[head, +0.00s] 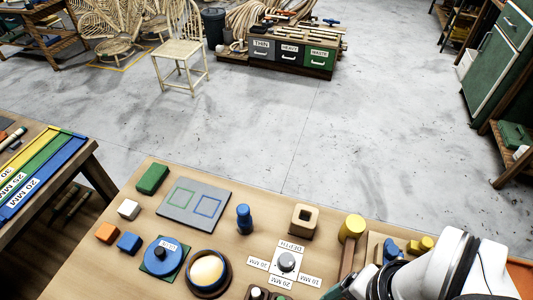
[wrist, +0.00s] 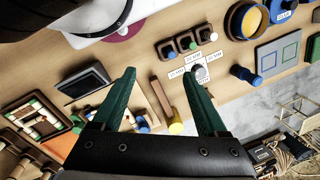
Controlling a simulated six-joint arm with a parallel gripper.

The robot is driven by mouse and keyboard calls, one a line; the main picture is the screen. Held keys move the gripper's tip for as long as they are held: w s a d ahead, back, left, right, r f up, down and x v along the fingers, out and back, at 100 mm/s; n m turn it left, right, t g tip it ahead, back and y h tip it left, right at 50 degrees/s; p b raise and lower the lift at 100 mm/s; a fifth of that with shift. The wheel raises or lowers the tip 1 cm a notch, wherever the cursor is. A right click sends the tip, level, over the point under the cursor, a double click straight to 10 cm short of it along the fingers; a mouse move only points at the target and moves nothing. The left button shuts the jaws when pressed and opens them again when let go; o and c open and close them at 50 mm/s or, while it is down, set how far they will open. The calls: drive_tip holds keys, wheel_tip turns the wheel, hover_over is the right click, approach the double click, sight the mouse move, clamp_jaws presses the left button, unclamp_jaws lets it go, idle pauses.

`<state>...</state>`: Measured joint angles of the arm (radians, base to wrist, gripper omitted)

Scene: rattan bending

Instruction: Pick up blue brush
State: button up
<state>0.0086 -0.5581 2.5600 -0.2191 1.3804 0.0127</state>
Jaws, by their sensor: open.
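No item is plainly a blue brush. A blue peg-like piece (head: 244,218) stands upright on the workbench, right of a grey board; it also shows at the right in the wrist view (wrist: 257,79). Another blue item (head: 391,248) lies near small yellow pieces at the right, partly hidden by my arm; I cannot tell whether either is the brush.
The workbench holds a grey board (head: 206,187), a blue disc (head: 163,257), a round pot (head: 208,270), a depth dial (head: 286,262), a wooden block (head: 302,221) and a yellow cylinder (head: 352,226). A side table (head: 85,160) stands left.

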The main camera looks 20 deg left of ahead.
drive_tip(key=shift+o, duration=0.5)
drive_tip(key=m+h, duration=0.2)
drive_tip(key=m, duration=0.1)
hover_over(244, 219)
drive_tip(key=w+a, duration=0.1)
wheel_tip(244, 219, down, 4)
drive_tip(key=shift+w+f, duration=0.1)
drive_tip(key=shift+f, duration=0.05)
wheel_tip(244, 219, down, 16)
drive_tip(key=shift+w+d+r, duration=0.1)
drive_tip(key=shift+d, duration=0.05)
clamp_jaws()
